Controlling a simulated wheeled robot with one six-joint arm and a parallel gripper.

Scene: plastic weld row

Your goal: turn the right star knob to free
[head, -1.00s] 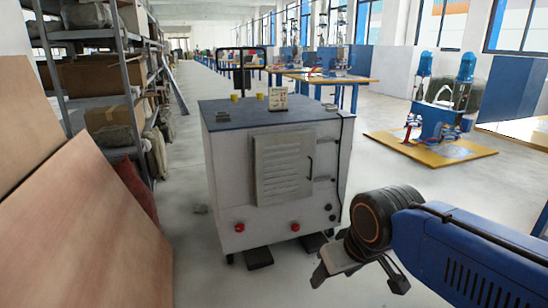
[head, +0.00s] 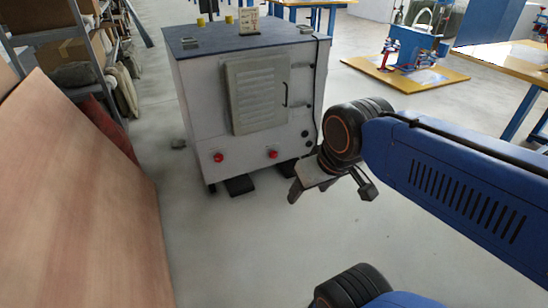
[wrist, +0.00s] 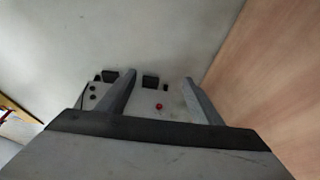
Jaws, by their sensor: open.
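Two red star knobs sit low on the front of the pale grey cabinet (head: 200,110). The right star knob (head: 272,154) is right of the left star knob (head: 218,157). My gripper (head: 330,190) is open and empty, in front of the cabinet and to the right of the right knob in the head view, touching nothing. In the wrist view the scene is upside down. One red knob shows between my open fingers (wrist: 155,92), apparently the left star knob (wrist: 159,106). The right one is not visible there, perhaps behind a finger. The knobs' turn marks are too small to read.
A vented door (head: 257,95) with a handle is above the knobs. Dark pads (head: 240,185) lie under the cabinet. A wooden sheet (head: 85,200) leans at left, before shelving. A yellow board (head: 405,75) with blue equipment is at back right. Floor before the cabinet is clear.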

